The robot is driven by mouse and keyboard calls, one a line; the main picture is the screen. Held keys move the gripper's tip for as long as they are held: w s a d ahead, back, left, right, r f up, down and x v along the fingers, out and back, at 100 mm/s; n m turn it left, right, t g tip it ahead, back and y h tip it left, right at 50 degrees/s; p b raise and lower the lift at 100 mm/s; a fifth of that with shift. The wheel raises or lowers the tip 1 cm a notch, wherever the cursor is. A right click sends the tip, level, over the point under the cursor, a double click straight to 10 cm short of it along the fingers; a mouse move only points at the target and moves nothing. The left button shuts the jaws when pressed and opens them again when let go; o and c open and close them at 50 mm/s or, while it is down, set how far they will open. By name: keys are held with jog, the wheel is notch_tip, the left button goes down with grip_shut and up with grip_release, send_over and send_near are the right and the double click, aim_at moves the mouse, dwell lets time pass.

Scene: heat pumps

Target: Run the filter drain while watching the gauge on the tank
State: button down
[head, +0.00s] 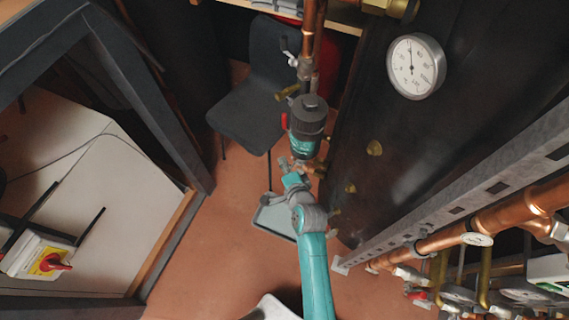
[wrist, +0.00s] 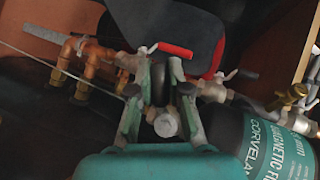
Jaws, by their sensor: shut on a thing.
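The magnetic filter (head: 308,122) has a black cap and a teal body, and hangs on the copper pipework beside the dark tank (head: 375,125). Its labelled body (wrist: 278,150) fills the lower right of the wrist view. My gripper (head: 290,168) is just below the filter in the head view. In the wrist view its fingers (wrist: 162,78) are closed around a small valve part at the filter; which part is hard to tell. A red lever (wrist: 176,50) lies at the fingertips. The round white gauge (head: 416,66) on the tank faces the camera, its needle pointing nearly straight up.
A grey tray (head: 275,217) lies on the floor below my gripper. A dark chair (head: 250,110) stands behind. A perforated metal rail (head: 470,180) and copper pipes (head: 500,213) run along the right. Brass fittings (head: 374,148) stick out of the tank. Floor at left of the tray is clear.

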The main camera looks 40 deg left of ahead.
jog(key=shift+f, duration=0.1)
jog(key=c, duration=1.1)
grip_release()
jog(key=v, duration=1.2)
